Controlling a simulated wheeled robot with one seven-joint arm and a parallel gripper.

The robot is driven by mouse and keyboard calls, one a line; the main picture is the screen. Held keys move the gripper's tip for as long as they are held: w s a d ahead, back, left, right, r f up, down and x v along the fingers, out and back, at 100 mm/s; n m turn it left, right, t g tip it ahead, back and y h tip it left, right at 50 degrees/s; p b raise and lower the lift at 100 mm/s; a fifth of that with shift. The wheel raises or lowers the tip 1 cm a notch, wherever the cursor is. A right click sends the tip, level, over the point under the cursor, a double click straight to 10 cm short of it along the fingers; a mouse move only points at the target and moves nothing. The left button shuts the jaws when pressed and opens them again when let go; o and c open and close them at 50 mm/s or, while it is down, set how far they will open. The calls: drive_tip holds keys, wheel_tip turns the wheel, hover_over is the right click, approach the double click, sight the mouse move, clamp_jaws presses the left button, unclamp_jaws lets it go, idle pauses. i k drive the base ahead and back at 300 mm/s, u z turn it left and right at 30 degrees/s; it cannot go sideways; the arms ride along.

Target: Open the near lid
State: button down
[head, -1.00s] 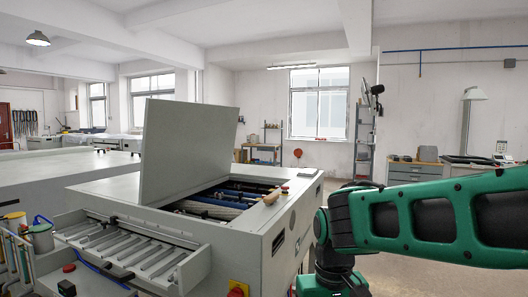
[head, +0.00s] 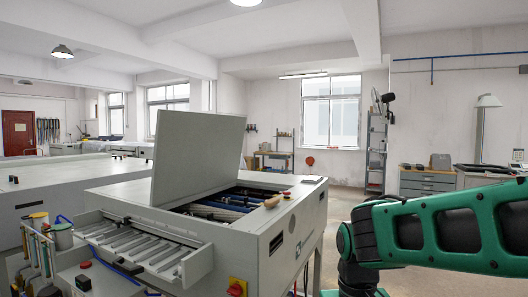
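The plate processor (head: 257,241) is a grey-white machine in the middle of the head view. A large flat lid (head: 197,157) on its top stands raised and leans back a little. Beside it the top is open and shows blue and pale rollers (head: 222,206) inside. A wooden-coloured handle-like piece (head: 272,201) lies by the opening's right edge. My green and black arm (head: 440,231) reaches in from the right. My gripper is not in view, so I cannot tell whether it touches anything.
A slatted feed tray (head: 150,244) sticks out at the machine's near left. A red knob on a yellow plate (head: 236,287) is on its front. Bottles and hoses (head: 45,240) stand at far left. Open floor (head: 345,203) lies behind my arm.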

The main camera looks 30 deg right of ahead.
sight(194, 153)
drive_tip(key=z, duration=0.25)
drive_tip(key=i, duration=1.1)
drive_tip(key=z, duration=0.2)
